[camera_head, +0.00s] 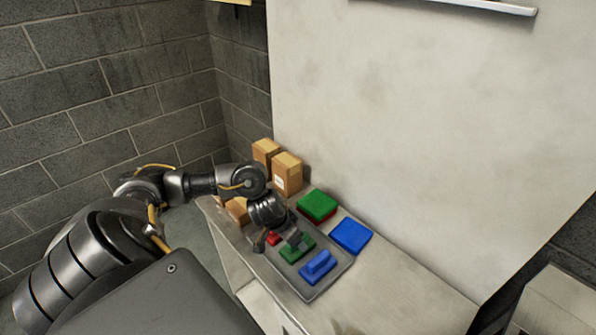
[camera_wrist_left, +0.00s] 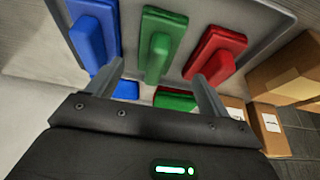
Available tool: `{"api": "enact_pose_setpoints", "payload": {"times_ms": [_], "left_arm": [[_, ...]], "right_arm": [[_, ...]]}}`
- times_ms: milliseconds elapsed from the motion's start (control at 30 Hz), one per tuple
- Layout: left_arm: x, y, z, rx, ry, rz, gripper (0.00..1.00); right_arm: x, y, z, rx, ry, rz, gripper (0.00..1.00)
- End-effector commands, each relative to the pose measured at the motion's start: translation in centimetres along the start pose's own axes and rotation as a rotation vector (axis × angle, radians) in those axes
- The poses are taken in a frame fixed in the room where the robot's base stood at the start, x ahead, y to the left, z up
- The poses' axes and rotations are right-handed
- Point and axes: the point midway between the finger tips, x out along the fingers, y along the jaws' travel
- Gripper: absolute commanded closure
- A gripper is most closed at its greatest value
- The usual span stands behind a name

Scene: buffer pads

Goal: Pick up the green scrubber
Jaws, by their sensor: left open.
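The green scrubber (camera_head: 292,256) lies on a grey tray (camera_head: 312,294) between a red scrubber (camera_head: 273,239) and a blue scrubber (camera_head: 318,266). My left gripper (camera_head: 281,242) is over the tray, pointing down, and partly hides the green and red scrubbers. In the left wrist view, the open fingers of my left gripper (camera_wrist_left: 156,70) are empty. The green scrubber (camera_wrist_left: 158,50) with its raised handle shows beyond and between the fingertips. The blue scrubber (camera_wrist_left: 96,35) is to its left and the red scrubber (camera_wrist_left: 217,55) to its right. My right gripper is out of view.
A green pad (camera_head: 317,204) lies on a red pad, and a blue pad (camera_head: 350,235) lies beside them, between tray and wall. Cardboard boxes (camera_head: 287,173) stand at the table's far left end. The table (camera_head: 407,293) is clear to the right.

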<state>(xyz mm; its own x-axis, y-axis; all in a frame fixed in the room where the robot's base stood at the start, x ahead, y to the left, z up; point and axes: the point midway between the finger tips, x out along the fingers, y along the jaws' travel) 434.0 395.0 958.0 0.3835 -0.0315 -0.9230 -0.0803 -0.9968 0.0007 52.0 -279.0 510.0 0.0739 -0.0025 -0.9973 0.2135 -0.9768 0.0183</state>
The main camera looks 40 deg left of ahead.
Motion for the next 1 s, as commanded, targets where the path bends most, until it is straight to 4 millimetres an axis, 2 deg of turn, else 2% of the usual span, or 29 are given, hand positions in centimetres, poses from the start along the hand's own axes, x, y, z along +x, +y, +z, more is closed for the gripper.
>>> {"api": "enact_pose_setpoints", "payload": {"times_ms": [67, 267, 367, 633, 933, 1000], "left_arm": [[0.9, 0.0, 0.0, 0.0, -0.001, 0.0, 0.2], [1.3, 0.2, -0.2, 0.004, 0.002, 0.001, 0.2], [2.2, 0.3, -0.2, 0.003, 0.0, 0.002, 0.2], [6.0, 0.6, -0.5, 0.002, 0.0, 0.002, 0.2], [6.4, 0.6, -0.5, 0.005, 0.002, 0.001, 0.2], [6.4, 0.6, -0.5, 0.005, 0.002, 0.001, 0.28]], "right_arm": [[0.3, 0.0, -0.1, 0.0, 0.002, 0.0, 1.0], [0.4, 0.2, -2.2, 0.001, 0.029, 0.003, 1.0], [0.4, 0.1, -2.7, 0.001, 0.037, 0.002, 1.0], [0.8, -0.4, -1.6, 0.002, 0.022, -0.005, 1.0], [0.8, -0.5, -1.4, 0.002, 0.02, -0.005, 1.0], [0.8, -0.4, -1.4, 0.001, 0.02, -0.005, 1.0]]}}
